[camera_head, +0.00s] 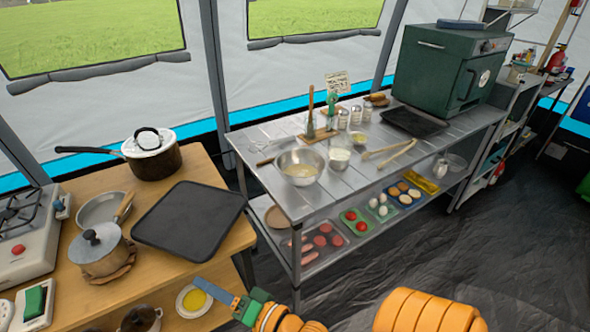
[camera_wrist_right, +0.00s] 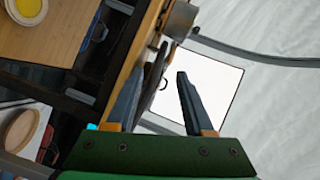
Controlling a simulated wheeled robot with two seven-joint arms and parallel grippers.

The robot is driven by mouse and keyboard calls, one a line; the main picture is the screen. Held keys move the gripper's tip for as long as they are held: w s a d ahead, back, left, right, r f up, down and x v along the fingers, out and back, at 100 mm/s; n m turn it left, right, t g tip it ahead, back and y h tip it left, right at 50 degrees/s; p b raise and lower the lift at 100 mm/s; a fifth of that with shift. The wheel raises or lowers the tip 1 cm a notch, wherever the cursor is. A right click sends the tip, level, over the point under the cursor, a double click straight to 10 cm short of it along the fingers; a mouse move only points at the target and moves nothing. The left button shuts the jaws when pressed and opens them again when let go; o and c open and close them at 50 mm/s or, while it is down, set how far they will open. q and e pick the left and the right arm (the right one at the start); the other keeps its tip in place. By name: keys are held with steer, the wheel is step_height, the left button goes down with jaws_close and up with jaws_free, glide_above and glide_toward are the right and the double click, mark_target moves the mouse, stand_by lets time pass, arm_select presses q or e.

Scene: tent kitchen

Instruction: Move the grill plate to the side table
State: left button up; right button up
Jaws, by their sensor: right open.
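A flat black square grill plate (camera_head: 190,220) lies on the wooden table (camera_head: 222,170) at the left in the head view, near its right edge. A similar dark flat plate (camera_head: 414,122) lies on the metal table (camera_head: 318,150) in front of the green oven. I cannot tell which table is the side table. My right gripper (camera_head: 203,285) is just in front of the grill plate, apart from it. In the wrist view its two fingers (camera_wrist_right: 160,74) are spread. A dark edge shows behind them, but I cannot tell what it is. My left gripper is not visible.
A steel bowl (camera_head: 300,166) and several jars stand on the metal table. Its front right has bare room.

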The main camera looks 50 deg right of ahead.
steer(key=s+d+f+n+g+h, duration=0.1)
steer(key=s+f+n+g, duration=0.2)
steer(key=f, duration=0.8)
steer(key=s+d+f+n+g+h, duration=0.1)
steer(key=s+f+n+g, duration=0.2)
steer(key=f, duration=0.7)
steer(key=s+d+f+n+g+h, duration=0.1)
steer(key=s+f+n+g, duration=0.3)
steer(key=s+f, duration=0.4)
steer(key=s+d+f+n+g+h, duration=0.1)
steer(key=s+d+f+n+g, duration=0.2)
steer(key=s+f, duration=0.5)
steer(key=s+n+g, duration=0.1)
steer(key=s+g, duration=0.1)
steer(key=s, duration=0.5)
steer(key=shift+s, duration=0.3)
